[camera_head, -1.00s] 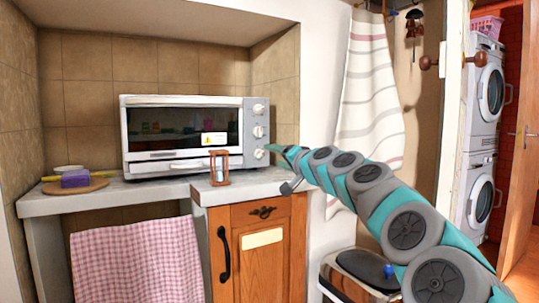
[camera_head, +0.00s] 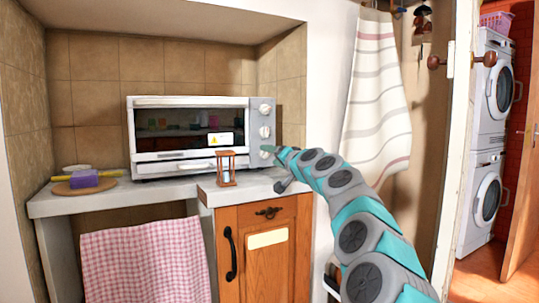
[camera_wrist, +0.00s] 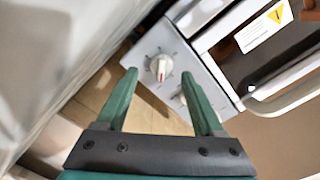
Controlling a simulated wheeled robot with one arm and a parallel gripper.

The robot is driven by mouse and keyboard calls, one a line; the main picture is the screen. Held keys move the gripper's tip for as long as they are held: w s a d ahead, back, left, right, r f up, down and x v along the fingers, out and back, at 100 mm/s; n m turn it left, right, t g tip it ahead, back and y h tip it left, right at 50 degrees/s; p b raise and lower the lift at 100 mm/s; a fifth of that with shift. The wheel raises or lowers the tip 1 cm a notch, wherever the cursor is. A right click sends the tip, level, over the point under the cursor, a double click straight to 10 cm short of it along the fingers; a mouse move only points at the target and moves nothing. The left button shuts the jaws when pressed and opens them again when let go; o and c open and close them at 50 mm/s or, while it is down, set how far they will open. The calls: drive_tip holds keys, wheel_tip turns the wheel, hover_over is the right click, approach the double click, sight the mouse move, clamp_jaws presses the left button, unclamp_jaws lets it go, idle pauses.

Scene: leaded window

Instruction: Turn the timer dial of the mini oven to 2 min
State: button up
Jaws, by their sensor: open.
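The white mini oven (camera_head: 190,101) stands on the counter, its door shut. Its grey right panel has an upper dial (camera_head: 264,108), a middle dial (camera_head: 264,131) and a lowest dial (camera_head: 266,152). Which one is the timer cannot be read. My gripper (camera_head: 277,153) is at the panel's right side, level with the lowest dial. In the wrist view my gripper (camera_wrist: 161,72) is open, and a white dial (camera_wrist: 160,67) with a red mark shows between and beyond its green fingertips. I cannot tell whether they touch it. Another dial is partly behind the right finger.
A wooden hourglass (camera_head: 226,168) stands before the oven near the counter's front edge. A round board with a purple sponge (camera_head: 85,179) lies at the left. A wooden cabinet (camera_head: 262,262) is below, and a striped cloth (camera_head: 377,92) hangs at the right.

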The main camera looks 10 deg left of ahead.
drive_tip(key=shift+x, duration=0.85)
drive_tip(key=shift+a, duration=0.15)
drive_tip(key=shift+c, duration=0.2)
clamp_jaws()
